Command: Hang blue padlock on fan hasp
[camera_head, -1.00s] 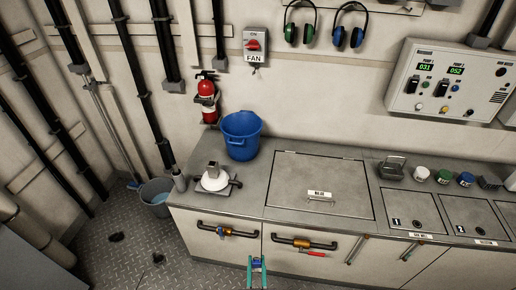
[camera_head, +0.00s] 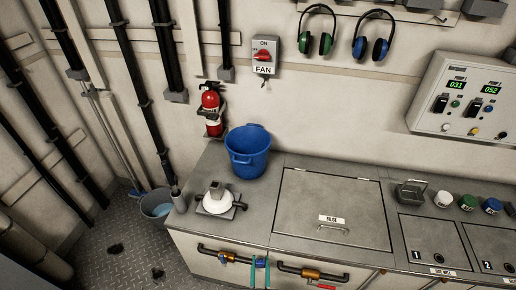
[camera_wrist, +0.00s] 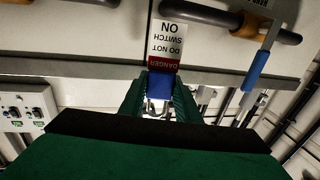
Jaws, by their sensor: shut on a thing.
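The blue padlock (camera_wrist: 160,86) is between the green fingers of my gripper (camera_wrist: 158,100) in the wrist view. Its metal shackle points toward the bottom of that picture. A white and red DANGER DO NOT SWITCH ON tag (camera_wrist: 166,45) is by the padlock. In the head view my gripper (camera_head: 260,273) is at the bottom edge, in front of the counter, with the padlock (camera_head: 260,263) small between its fingers. The grey FAN switch (camera_head: 264,56) with its red handle is on the wall, well above and apart from my gripper. A small hasp (camera_head: 265,84) hangs beneath it.
A blue bucket (camera_head: 248,152) stands on the counter (camera_head: 278,205) below the switch. A fire extinguisher (camera_head: 211,108) hangs to its left. Ear defenders (camera_head: 317,35) hang right of the switch. Pipes with valves (camera_head: 297,272) run along the counter front.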

